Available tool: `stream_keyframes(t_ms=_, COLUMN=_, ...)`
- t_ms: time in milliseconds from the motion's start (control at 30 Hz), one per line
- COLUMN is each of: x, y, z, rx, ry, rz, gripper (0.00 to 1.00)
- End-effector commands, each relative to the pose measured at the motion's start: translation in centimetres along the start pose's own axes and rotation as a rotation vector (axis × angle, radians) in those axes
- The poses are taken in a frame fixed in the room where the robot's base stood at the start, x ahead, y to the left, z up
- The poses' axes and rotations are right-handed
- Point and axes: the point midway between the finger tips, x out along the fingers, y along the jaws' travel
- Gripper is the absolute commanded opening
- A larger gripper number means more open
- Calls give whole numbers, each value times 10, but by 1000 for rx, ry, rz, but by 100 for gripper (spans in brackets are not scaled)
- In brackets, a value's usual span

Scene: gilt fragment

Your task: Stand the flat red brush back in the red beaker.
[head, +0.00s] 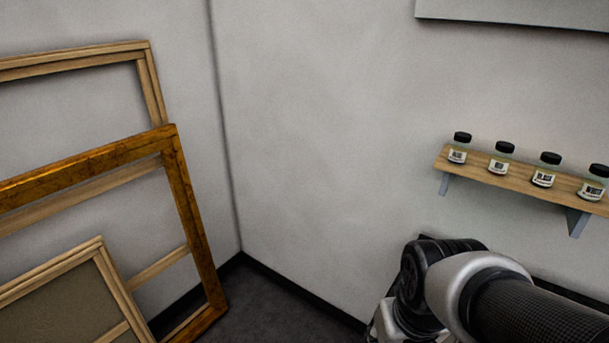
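Neither the flat red brush nor the red beaker shows in the head view. Part of my arm shows at the lower right, in front of the wall and below the shelf. My gripper is out of the picture.
Wooden frames lean at the left: a gilt one (188,205), a pale one behind (152,85) and a smaller one in front (110,285). A wooden shelf (478,172) with several black-capped jars (502,158) is on the right wall. Dark floor (270,305) shows bare in the corner.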

Motion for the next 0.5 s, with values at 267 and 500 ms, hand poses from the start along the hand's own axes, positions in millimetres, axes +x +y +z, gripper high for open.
stream_keyframes(t_ms=267, x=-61, y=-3, z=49, rx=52, ry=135, rz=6, gripper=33)
stream_keyframes(t_ms=500, x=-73, y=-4, z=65, rx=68, ry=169, rz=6, gripper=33)
